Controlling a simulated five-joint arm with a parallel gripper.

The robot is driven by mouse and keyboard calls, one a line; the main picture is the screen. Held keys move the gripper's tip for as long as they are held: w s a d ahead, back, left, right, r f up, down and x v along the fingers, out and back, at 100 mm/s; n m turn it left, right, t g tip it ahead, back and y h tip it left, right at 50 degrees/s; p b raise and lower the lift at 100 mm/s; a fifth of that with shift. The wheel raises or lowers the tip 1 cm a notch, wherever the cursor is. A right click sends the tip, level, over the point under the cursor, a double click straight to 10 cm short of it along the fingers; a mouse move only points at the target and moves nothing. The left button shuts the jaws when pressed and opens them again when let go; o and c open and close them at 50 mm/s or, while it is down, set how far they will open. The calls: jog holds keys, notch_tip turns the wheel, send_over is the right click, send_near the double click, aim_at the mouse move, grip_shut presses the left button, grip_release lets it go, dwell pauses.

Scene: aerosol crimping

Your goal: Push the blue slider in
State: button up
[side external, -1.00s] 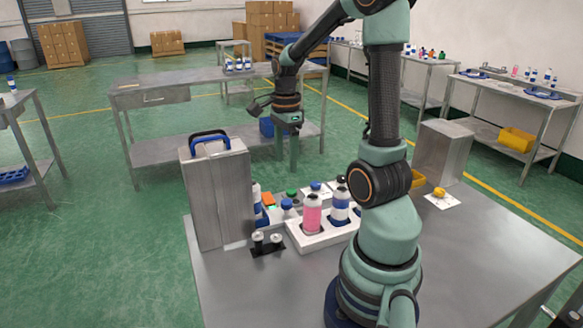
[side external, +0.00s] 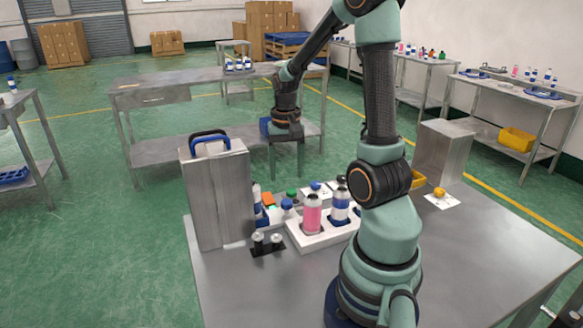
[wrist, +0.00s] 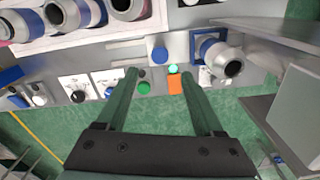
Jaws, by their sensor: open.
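What looks like the blue slider is a round blue knob (wrist: 159,55) beside a grey metal strip in the wrist view. In the side view it seems to be the blue top (side external: 287,204) among the small controls. I cannot tell how far in it is. My gripper (side external: 286,174) points down above and behind these controls in the side view, apart from them. In the wrist view my open gripper (wrist: 159,72) has its two fingers spread, with the knob showing between and just past the tips. Nothing is held.
A green button (wrist: 144,88) and an orange block (wrist: 175,84) sit close to the knob. A white tray (side external: 309,240) holds pink and blue-and-white bottles. A tall metal box (side external: 218,200) with a blue handle stands left. The table's front right is clear.

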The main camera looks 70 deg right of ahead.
aim_at(287, 202)
notch_tip(287, 202, down, 9)
jog(key=shift+r, duration=0.15)
dwell(0.4)
grip_shut()
dwell(1.2)
